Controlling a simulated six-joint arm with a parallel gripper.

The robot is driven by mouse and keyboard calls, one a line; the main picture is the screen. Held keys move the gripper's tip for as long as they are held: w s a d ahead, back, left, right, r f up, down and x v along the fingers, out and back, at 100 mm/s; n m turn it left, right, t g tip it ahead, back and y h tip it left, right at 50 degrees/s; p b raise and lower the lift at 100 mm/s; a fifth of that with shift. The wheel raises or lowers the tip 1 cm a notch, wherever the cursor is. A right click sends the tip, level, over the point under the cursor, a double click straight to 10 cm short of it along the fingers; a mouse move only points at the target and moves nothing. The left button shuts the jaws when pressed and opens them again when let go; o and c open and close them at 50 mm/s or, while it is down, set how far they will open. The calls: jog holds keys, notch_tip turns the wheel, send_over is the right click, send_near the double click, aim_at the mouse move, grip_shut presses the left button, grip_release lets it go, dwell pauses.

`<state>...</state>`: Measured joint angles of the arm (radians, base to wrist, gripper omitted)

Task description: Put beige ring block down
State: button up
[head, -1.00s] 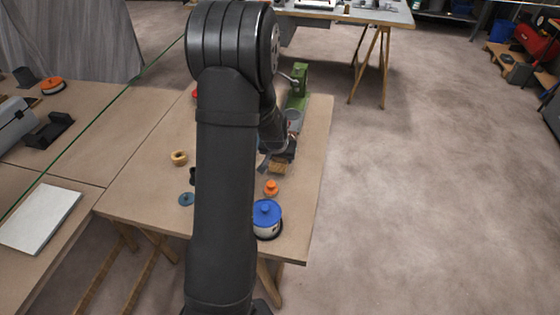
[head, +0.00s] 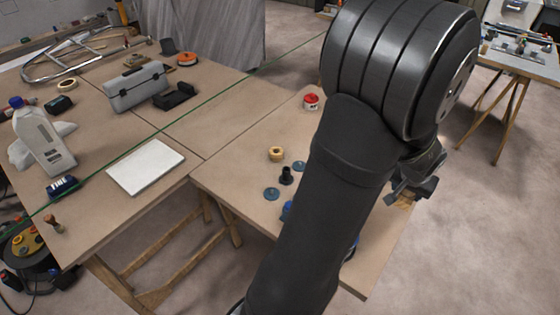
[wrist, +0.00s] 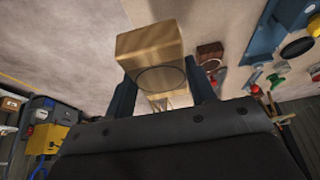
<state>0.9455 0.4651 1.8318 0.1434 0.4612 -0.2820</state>
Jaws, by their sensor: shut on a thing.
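My gripper (head: 412,190) is at the right of the head view, partly hidden behind my own arm. It is shut on the beige ring block (wrist: 150,58), which has a dark circle outlined on its near face. The block sits between the two dark fingers in the wrist view (wrist: 162,88). In the head view only a small tan part of the block (head: 404,201) shows below the gripper. I cannot tell from these views whether the block touches the table.
The wooden table (head: 236,170) holds a tan ring (head: 276,153), a black piece (head: 286,176), a blue disc (head: 271,194) and a red-and-white tin (head: 311,102). A white panel (head: 146,167) lies on the left table. Bare tabletop shows left of the tan ring.

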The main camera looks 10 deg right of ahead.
jog(key=w+a+n+y, duration=0.1)
jog(key=w+a+n, duration=0.3)
jog(key=w+a, duration=1.25)
jog(key=w+a+n+y, duration=0.1)
jog(key=w+a, duration=0.2)
jog(key=a, duration=0.5)
jog(key=w+a+n+t, duration=0.1)
jog(key=w+a, duration=0.2)
jog(key=a, duration=0.4)
jog(key=w+a+n+y, duration=0.15)
jog(key=w+a, duration=0.25)
jog(key=a, duration=0.4)
jog(key=n+y, duration=0.2)
jog(key=n, duration=0.4)
send_over(100, 211)
jog(key=s+d, duration=0.1)
jog(key=shift+h, duration=0.25)
jog(key=f, duration=0.6)
jog(key=shift+s+d+f, duration=0.15)
jog(key=shift+d+f, duration=0.05)
jog(key=shift+f, duration=0.15)
jog(key=shift+s+a+f, duration=0.1)
jog(key=shift+a+f, duration=0.2)
jog(key=shift+a, duration=0.1)
jog(key=shift+f, duration=1.95)
jog(key=shift+f, duration=0.15)
